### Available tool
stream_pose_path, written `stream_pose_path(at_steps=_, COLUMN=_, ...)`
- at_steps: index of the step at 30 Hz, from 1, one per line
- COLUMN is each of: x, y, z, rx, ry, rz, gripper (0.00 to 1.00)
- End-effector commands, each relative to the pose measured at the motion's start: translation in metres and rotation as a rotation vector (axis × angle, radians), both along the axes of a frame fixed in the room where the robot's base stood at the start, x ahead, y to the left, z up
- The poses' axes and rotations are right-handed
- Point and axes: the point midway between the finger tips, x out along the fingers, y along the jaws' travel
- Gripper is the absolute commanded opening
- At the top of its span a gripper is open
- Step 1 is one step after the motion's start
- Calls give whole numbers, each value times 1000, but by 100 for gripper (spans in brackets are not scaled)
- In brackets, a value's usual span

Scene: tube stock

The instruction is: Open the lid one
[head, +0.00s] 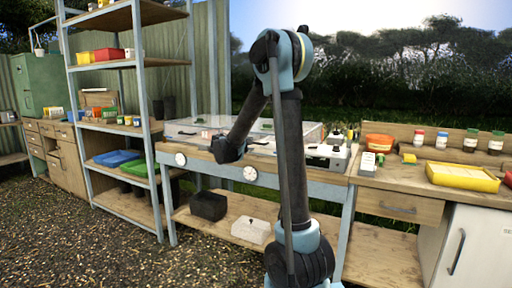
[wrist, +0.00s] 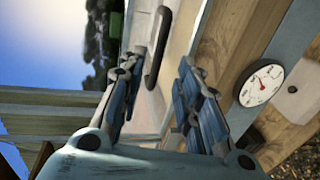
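Clear, pale lids (head: 298,129) lie flat and closed along the top of the blue-framed bench in the head view. My arm crosses in front of them, and my gripper's fingers cannot be made out there. In the wrist view, a pale lid panel (wrist: 186,40) carries a dark bar handle (wrist: 157,48). My gripper (wrist: 162,68) is open, with its two fingers apart. The handle shows in the gap between the fingers, nearer the left one. I cannot tell whether a finger touches it.
Round white gauges sit on the bench front, one at left (head: 180,159) and one near the middle (head: 250,174); one also shows in the wrist view (wrist: 261,84). A black bin (head: 208,206) and a white box (head: 251,231) stand on the lower shelf. A yellow tray (head: 462,177) lies on the right-hand counter.

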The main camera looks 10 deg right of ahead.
Motion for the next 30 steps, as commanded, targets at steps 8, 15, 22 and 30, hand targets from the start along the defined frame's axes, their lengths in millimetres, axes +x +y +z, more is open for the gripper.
stream_pose_path(at_steps=8, x=39, y=-29, z=-10, rx=0, ry=0, rz=-3, gripper=31)
stream_pose_path(at_steps=15, x=61, y=-45, z=-16, rx=0, ry=0, rz=0, gripper=31)
stream_pose_path(at_steps=22, x=67, y=-50, z=-18, rx=0, ry=0, rz=-1, gripper=31)
stream_pose_path(at_steps=30, x=67, y=-49, z=-18, rx=0, ry=0, rz=0, gripper=18)
